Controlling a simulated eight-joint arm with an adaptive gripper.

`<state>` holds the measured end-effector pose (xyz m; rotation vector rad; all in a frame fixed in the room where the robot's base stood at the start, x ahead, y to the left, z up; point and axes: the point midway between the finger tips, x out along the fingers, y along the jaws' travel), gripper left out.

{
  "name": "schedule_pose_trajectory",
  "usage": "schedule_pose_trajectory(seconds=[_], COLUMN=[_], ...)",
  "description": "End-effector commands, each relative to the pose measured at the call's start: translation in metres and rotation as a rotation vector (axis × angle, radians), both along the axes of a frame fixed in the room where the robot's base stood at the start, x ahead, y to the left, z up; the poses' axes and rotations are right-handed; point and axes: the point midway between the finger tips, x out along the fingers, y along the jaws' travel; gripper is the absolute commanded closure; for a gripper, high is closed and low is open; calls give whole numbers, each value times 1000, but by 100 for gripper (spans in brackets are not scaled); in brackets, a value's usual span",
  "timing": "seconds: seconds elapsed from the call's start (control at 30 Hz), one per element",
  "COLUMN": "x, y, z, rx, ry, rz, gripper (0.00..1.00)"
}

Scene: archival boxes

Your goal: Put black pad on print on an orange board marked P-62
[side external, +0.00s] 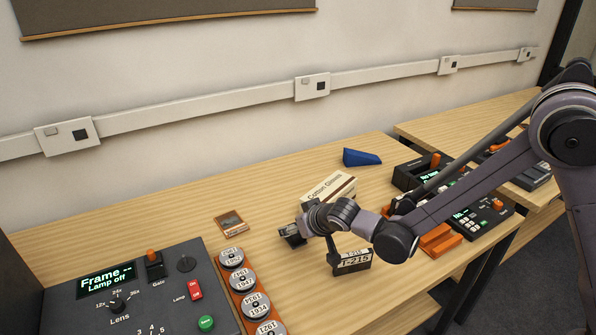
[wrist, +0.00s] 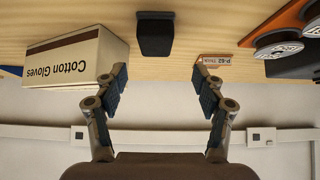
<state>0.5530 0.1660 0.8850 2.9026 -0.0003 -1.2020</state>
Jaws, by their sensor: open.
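The black pad (wrist: 154,35) is a dark block on the table, ahead of my gripper and roughly centred between its fingers in the wrist view. The orange board marked P-62 (wrist: 213,59) shows edge-on to its right in that view. In the side view, the board with its print (side external: 231,222) lies flat, left of my gripper (side external: 289,232). My gripper also shows in the wrist view (wrist: 159,76), with fingers apart and nothing between the tips. In the side view I cannot tell the pad from the dark fingertips.
A Cotton Gloves box (side external: 328,187) stands behind my gripper. A T-215 box (side external: 350,261) is beside my wrist. Several labelled reels (side external: 231,258) stand in an orange rack near a control panel (side external: 130,290). A blue wedge (side external: 361,157) lies farther back.

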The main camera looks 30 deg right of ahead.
Motion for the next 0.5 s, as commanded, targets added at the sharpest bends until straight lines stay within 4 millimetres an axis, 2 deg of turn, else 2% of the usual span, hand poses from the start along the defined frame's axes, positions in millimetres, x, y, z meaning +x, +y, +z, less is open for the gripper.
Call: schedule_pose_trajectory(seconds=[0.37, 0.5], x=[16, 27], y=[-2, -5], z=[-18, -31], rx=[0, 0], ry=[0, 0], rz=[0, -1], gripper=[30, 30])
